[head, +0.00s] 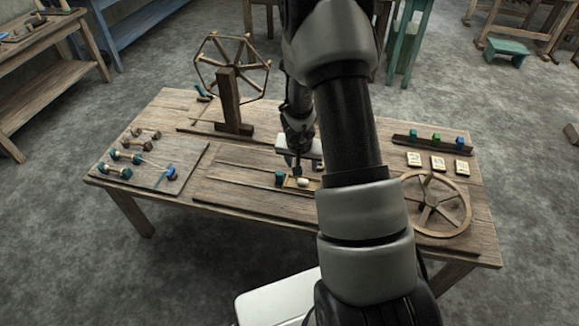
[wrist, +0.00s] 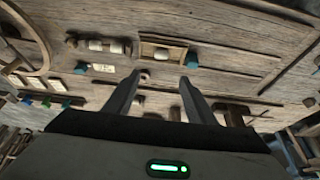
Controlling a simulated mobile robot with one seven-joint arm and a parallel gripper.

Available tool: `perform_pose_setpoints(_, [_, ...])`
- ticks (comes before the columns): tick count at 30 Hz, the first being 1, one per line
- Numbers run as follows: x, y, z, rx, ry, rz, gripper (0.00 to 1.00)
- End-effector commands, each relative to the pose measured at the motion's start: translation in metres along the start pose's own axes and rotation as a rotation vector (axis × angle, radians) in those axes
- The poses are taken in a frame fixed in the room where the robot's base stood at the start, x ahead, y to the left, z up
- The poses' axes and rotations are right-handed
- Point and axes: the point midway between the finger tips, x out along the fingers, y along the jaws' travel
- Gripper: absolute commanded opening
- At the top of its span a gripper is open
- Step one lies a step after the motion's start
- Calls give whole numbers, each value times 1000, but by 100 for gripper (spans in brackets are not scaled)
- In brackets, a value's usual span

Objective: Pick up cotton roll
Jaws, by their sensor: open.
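A small white roll, which looks like the cotton roll (head: 303,182), lies in a shallow wooden tray on the table, right of a teal block (head: 279,178). In the wrist view the white roll (wrist: 161,53) shows beyond my fingertips, with the teal block (wrist: 193,58) to its right. Two more pale rolls (wrist: 96,45) lie in a holder further left there; my arm seems to hide them in the head view. My gripper (wrist: 160,78) is open and empty, its fingers apart from the roll. In the head view my gripper (head: 297,168) is above the table beside the tray, partly hidden by my arm.
A spinning wheel frame (head: 232,70) stands at the back left of the table (head: 230,200). A board (head: 150,165) with several spools is on the left. A spoked wheel (head: 435,203), pale cards (head: 438,163) and a rack of coloured blocks (head: 435,140) are on the right.

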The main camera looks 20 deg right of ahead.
Motion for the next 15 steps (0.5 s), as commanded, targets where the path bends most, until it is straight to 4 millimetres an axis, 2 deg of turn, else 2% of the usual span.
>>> perform_pose_setpoints(15, [103,4,6,4,-6,11,50])
